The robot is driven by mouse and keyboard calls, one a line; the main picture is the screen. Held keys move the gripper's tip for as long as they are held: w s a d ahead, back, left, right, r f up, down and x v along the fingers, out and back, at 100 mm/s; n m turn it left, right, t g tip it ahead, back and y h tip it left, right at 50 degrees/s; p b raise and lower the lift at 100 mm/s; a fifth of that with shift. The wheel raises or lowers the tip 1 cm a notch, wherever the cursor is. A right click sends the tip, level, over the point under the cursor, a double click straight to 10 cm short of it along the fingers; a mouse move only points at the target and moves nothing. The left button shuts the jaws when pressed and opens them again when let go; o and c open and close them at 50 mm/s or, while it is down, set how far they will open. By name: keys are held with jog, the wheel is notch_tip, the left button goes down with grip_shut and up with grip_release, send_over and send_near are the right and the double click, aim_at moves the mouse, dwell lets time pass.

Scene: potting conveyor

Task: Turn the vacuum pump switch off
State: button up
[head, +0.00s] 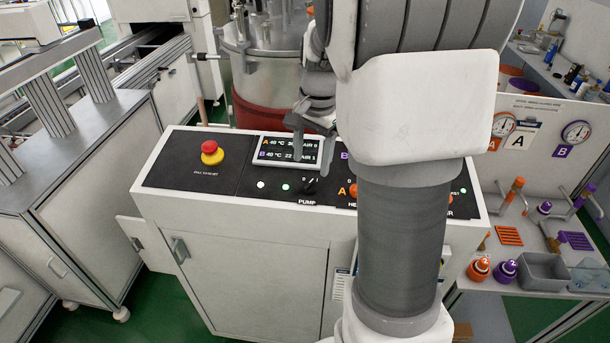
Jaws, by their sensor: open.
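The pump switch (309,187) is a small dark knob above the "PUMP" label on the black top of the control console (235,232). I cannot tell clearly which way it points. A green lamp (285,187) glows to its left. My gripper (304,160) hangs over the console, fingers pointing down, in front of the right part of the display (279,151). It is open and empty, a little above and behind the switch. I see no contact between them. My arm hides much of the console's right part.
A red emergency button (210,148) on a yellow base stands at the console's left. An orange knob (353,191) sits right of the pump switch. A metal vessel (262,85) stands behind. A bench with orange and purple parts is at right.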

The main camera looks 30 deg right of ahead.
aim_at(309, 183)
jog(key=f, duration=0.6)
jog(key=shift+w+a+f, duration=0.1)
jog(key=shift+w+f, duration=0.15)
jog(key=shift+f, duration=0.15)
grip_shut()
